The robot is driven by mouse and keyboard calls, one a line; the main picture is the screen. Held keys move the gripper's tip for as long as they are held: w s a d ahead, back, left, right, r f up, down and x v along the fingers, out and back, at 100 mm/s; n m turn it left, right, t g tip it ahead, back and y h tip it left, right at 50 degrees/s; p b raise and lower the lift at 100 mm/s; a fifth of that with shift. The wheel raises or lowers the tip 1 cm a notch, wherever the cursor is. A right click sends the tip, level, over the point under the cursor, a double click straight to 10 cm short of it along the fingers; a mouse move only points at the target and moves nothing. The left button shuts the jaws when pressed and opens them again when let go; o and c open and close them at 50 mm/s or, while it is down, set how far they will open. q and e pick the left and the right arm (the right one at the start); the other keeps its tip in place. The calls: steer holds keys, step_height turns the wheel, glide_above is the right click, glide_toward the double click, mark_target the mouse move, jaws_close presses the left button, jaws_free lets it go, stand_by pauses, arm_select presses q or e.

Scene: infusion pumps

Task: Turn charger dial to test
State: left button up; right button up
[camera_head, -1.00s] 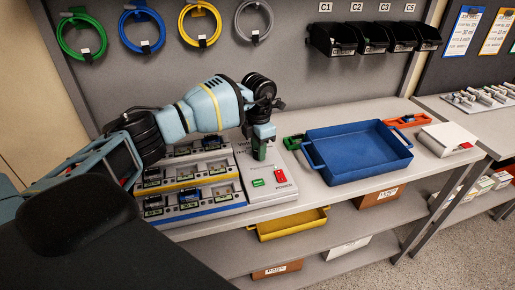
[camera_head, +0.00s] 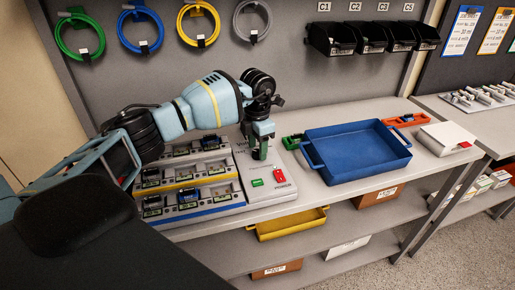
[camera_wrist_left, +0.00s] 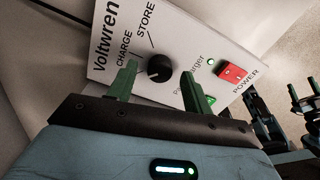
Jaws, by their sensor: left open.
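The charger (camera_head: 257,189) is a pale box on the bench with a red power switch (camera_head: 279,175) and a green light. Its black round dial (camera_wrist_left: 159,68) shows in the left wrist view beside the words CHARGE and STORE; no TEST label is visible, and I cannot tell exactly where the dial points. My left gripper (camera_head: 260,152) is over the charger, fingers down. In the left wrist view its green fingers (camera_wrist_left: 155,82) are apart, one on each side of the dial; contact is unclear. What looks like my right gripper (camera_wrist_left: 304,92) shows partly at that view's right edge.
Battery bays (camera_head: 190,183) with several packs stand directly left of the charger. A small green item (camera_head: 294,141) and a blue tray (camera_head: 357,150) are to its right. A yellow bin (camera_head: 289,223) is on the shelf below. Cable coils hang on the back panel.

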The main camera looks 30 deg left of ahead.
mark_target(257, 151)
arm_select(q)
step_height(257, 151, up, 7)
steer(key=shift+f, duration=0.1)
stand_by(0.3)
steer(key=shift+f, duration=0.1)
stand_by(0.3)
